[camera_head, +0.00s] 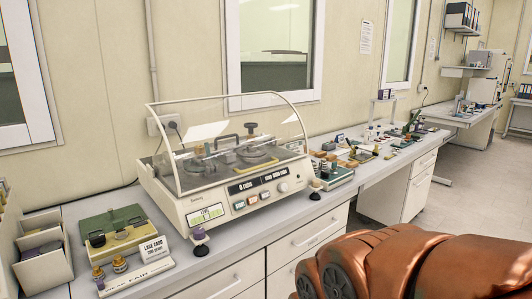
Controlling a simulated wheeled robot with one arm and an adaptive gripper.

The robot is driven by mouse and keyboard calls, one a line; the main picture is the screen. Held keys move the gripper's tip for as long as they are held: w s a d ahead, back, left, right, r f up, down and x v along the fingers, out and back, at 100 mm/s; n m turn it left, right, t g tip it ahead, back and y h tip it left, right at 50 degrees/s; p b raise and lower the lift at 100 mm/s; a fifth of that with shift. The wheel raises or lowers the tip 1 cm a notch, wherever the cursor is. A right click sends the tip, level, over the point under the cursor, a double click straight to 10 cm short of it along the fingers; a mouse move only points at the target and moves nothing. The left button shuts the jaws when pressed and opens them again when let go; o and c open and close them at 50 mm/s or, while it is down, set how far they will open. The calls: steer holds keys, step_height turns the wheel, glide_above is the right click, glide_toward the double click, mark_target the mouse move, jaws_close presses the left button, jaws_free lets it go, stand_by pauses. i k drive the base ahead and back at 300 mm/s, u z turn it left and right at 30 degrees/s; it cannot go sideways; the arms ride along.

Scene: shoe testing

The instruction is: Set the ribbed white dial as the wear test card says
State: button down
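The ribbed white dial (283,187) is a small round knob at the right end of the front panel of a cream test machine (238,200). Its setting is too small to read. Left of it are two dark displays; the left display (243,187) seems to read "0 rubs", and the right one (275,176) is too small to read. A white card (154,248) with black print stands at the front left; it seems to read "LACE CARD", with a smaller unclear line below. I cannot tell which card is the wear test card. My gripper is not in view.
My copper-coloured arm fills the lower right, in front of the drawers. Several small items crowd the bench to the right.

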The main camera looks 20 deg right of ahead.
mark_target(283, 187)
steer(key=z, duration=0.1)
steer(key=i, duration=0.9)
steer(key=z, duration=0.75)
